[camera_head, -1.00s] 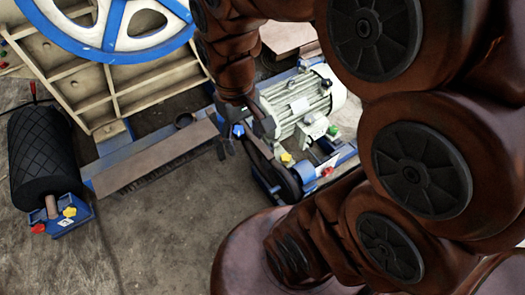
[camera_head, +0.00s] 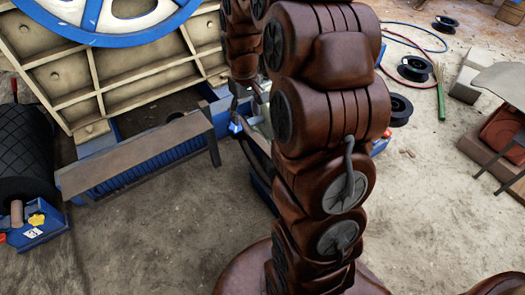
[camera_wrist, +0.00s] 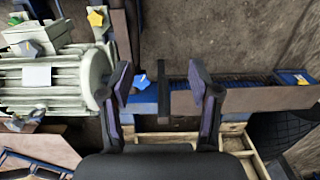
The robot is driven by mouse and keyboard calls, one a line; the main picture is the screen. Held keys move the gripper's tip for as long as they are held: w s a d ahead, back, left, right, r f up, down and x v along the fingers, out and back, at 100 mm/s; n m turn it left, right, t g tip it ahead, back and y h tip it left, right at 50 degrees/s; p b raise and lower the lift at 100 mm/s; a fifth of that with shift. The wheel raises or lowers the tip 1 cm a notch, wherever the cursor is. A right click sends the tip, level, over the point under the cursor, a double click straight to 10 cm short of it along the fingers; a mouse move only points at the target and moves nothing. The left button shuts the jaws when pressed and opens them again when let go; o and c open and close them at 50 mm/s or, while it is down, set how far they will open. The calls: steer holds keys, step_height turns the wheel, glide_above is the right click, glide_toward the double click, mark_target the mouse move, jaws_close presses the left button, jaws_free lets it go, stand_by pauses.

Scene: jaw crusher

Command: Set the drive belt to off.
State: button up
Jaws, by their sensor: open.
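The drive belt (camera_head: 258,160) is a dark band beside the blue frame in the head view, mostly hidden behind my arm. A blue star-shaped knob (camera_head: 237,127) sits near its upper end, with a dark upright bar (camera_head: 212,146) just left of it. In the wrist view, the blue knob (camera_wrist: 142,81) and the dark bar (camera_wrist: 164,92) appear between my fingers. My gripper (camera_wrist: 160,80) is open and empty above them; contact cannot be told. It also shows at the end of my arm in the head view (camera_head: 248,97). No on or off marking is readable.
The pale green motor (camera_wrist: 50,80) lies left in the wrist view, with a yellow star knob (camera_wrist: 95,17) near it. A blue conveyor frame (camera_head: 150,165) with a brown top and a black roller (camera_head: 24,150) stand left. Open floor lies in front; cable spools (camera_head: 414,68) are far right.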

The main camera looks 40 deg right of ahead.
steer(key=b, duration=0.9)
glide_above(262, 143)
step_height(262, 143, down, 17)
steer(key=shift+r, duration=0.1)
step_height(262, 143, down, 8)
steer(key=b, duration=0.2)
steer(key=shift+r+b, duration=0.25)
steer(key=shift+b, duration=0.1)
jaws_close()
